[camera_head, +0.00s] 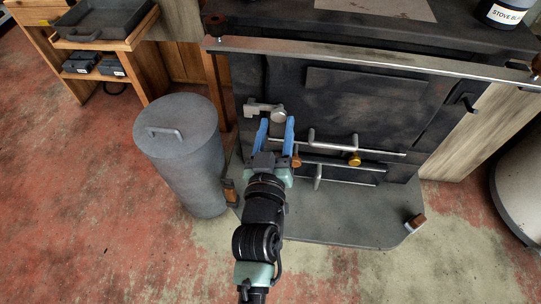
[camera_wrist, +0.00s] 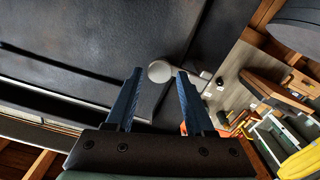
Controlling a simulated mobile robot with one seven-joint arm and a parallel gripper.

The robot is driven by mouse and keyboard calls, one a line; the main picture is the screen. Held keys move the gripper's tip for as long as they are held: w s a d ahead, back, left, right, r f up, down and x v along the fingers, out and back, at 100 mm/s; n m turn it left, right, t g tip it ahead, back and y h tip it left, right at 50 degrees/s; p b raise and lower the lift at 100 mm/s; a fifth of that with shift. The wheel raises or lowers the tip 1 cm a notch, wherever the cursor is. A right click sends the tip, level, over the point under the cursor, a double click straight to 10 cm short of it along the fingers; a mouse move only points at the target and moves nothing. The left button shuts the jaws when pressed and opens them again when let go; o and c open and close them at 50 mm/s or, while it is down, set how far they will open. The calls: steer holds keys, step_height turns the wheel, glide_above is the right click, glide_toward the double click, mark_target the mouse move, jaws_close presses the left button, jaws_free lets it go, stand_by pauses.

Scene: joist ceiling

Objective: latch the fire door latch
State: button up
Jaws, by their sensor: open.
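The dark fire door (camera_head: 365,112) is on the front of the stove. At its left edge a pale grey latch (camera_head: 258,107) lies roughly level, with a round knob (camera_head: 278,117) at its right end. My gripper (camera_head: 276,122) is open, its two blue fingers pointing at the knob, one on either side in the picture. In the wrist view the round knob (camera_wrist: 160,71) shows between the fingertips (camera_wrist: 160,77). I cannot tell whether either finger touches it. The gripper partly hides the area below the latch.
A metal rail (camera_head: 370,58) crosses above the door. Thin rods with a brass knob (camera_head: 354,159) and a copper knob (camera_head: 296,161) sit right of my gripper. A lidded grey bin (camera_head: 180,150) stands close on the left. The hearth plate (camera_head: 330,217) lies below.

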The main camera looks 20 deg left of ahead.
steer(key=p+v, duration=0.1)
steer(key=v, duration=1)
stand_by(0.3)
